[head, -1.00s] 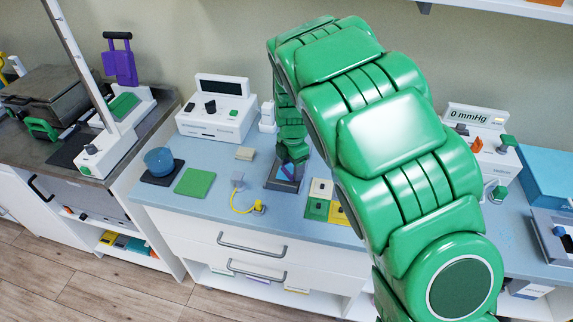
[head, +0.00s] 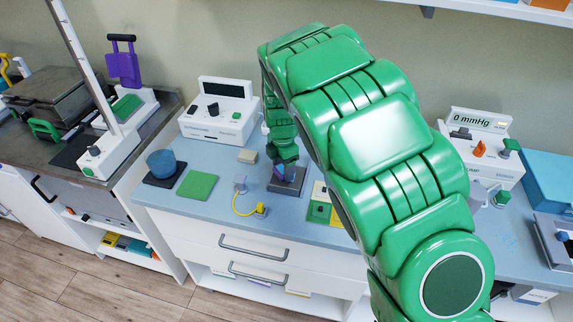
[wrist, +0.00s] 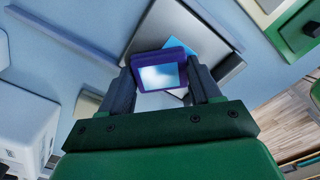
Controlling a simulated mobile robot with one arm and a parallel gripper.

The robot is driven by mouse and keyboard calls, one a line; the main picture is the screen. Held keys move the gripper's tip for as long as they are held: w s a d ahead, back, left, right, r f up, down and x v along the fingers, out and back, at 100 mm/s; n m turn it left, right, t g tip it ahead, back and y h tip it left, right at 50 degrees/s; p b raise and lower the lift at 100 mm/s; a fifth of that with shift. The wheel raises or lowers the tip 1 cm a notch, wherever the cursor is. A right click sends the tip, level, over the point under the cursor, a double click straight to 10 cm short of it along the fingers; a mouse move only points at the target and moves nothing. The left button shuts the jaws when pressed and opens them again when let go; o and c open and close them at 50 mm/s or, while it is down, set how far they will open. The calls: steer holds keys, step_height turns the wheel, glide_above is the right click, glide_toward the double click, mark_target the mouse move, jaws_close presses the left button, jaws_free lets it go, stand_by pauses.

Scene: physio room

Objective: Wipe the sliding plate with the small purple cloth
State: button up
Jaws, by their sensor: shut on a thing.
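In the head view my gripper (head: 286,162) points down at a small grey metal plate (head: 291,186) on the blue counter, probably the sliding plate. The plate (wrist: 222,62) also shows behind the cloth in the wrist view. A bright blue patch (wrist: 181,47) shows next to the cloth there. I cannot tell whether the cloth touches the plate. The fingers and cloth hide part of the plate.
A white control box (head: 217,110) stands behind on the left, and a pump unit with a display (head: 478,145) on the right. A yellow-cabled part (head: 241,200), a green pad (head: 198,185) and a blue bowl (head: 161,163) lie left.

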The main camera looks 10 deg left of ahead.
steer(key=shift+s+d, duration=0.15)
steer(key=shift+d, duration=1.65)
steer(key=shift+w, duration=0.7)
step_height(320, 180, up, 8)
